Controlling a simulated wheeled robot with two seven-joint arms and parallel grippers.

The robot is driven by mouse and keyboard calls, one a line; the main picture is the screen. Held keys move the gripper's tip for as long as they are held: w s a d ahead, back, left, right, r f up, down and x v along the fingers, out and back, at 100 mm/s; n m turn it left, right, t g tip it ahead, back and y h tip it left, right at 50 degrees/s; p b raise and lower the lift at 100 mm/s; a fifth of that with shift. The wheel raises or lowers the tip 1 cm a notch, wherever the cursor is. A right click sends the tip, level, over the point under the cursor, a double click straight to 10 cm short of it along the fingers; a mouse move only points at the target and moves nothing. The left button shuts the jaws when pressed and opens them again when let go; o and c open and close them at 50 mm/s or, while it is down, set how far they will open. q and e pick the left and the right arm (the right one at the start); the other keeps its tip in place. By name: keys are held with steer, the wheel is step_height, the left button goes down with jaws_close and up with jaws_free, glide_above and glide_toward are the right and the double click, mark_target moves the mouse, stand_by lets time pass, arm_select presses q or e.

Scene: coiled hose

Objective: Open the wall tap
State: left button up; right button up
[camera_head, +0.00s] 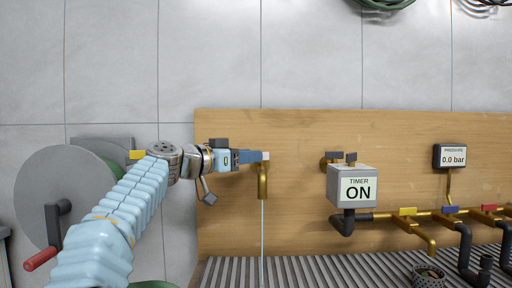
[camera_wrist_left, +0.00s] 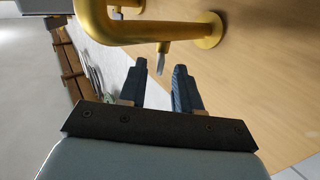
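The brass wall tap (camera_head: 262,182) is on the wooden board, its spout pointing down. A thin pale line, which looks like a stream of water (camera_head: 262,235), runs straight down below it. My left gripper (camera_head: 262,156) is at the top of the tap, pointing right. In the left wrist view my gripper's two fingers (camera_wrist_left: 159,88) are apart. A small pale piece on a short brass stem (camera_wrist_left: 161,62) reaches toward the gap between them; I cannot tell whether they touch. The tap's brass pipe (camera_wrist_left: 150,32) curves beyond the fingers. My right gripper is not in view.
A grey timer box (camera_head: 352,187) reading ON is right of the tap. A gauge (camera_head: 451,157) reads 0.0 bar above brass piping with coloured handles. A hose reel (camera_head: 62,190) with a red crank grip stands left. A ribbed grate (camera_head: 330,270) lies below.

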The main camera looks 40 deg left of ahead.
arm_select(q)
steer(key=shift+p+x, duration=0.4)
steer(key=shift+x, duration=0.75)
steer(key=shift+w+d, duration=0.1)
steer(key=shift+w, duration=0.25)
jaws_close()
